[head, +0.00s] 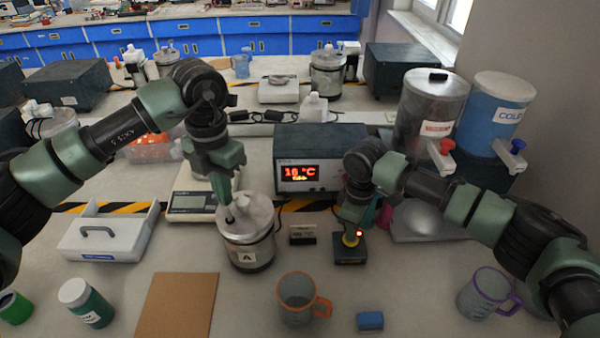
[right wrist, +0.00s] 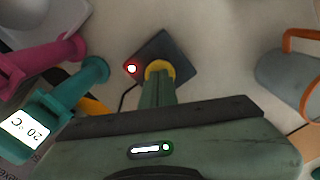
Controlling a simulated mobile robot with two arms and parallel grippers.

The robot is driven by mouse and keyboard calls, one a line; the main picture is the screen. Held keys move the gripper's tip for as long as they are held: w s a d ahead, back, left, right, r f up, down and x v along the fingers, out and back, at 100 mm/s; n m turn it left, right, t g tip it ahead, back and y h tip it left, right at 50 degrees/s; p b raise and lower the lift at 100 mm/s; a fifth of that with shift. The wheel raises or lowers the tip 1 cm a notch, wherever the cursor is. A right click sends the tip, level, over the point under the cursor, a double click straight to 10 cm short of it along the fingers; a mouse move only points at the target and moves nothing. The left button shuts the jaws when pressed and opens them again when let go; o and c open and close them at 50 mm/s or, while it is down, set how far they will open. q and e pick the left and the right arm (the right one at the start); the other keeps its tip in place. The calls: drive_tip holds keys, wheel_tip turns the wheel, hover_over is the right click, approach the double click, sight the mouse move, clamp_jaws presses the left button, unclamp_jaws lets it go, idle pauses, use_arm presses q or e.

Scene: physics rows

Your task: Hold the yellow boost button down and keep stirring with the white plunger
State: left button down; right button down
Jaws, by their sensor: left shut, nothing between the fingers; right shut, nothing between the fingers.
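A metal vessel labelled A (head: 248,247) stands mid-table with a lid on top. My left gripper (head: 229,208) points down at the lid, its shut fingertips at the lid's left part. The white plunger cannot be made out clearly there; the gripper hides part of the lid. The yellow boost button (head: 350,240) sits on a small dark box (head: 350,257). My right gripper (head: 350,230) is shut and points down onto the button. In the right wrist view its fingertips (right wrist: 158,82) overlap the yellow button (right wrist: 160,68); a red-ringed lamp (right wrist: 131,68) glows beside it.
A heater box (head: 318,160) behind reads 16 °C in red. An orange-handled mug (head: 297,297), blue block (head: 370,321) and brown board (head: 177,305) lie in front. A white tray (head: 105,240) and scale (head: 188,203) are left; two dispensers (head: 430,110) stand back right.

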use_arm(q)
drive_tip(key=shift+f, duration=1.8)
drive_tip(key=shift+r, duration=0.1)
drive_tip(key=shift+r, duration=1.7)
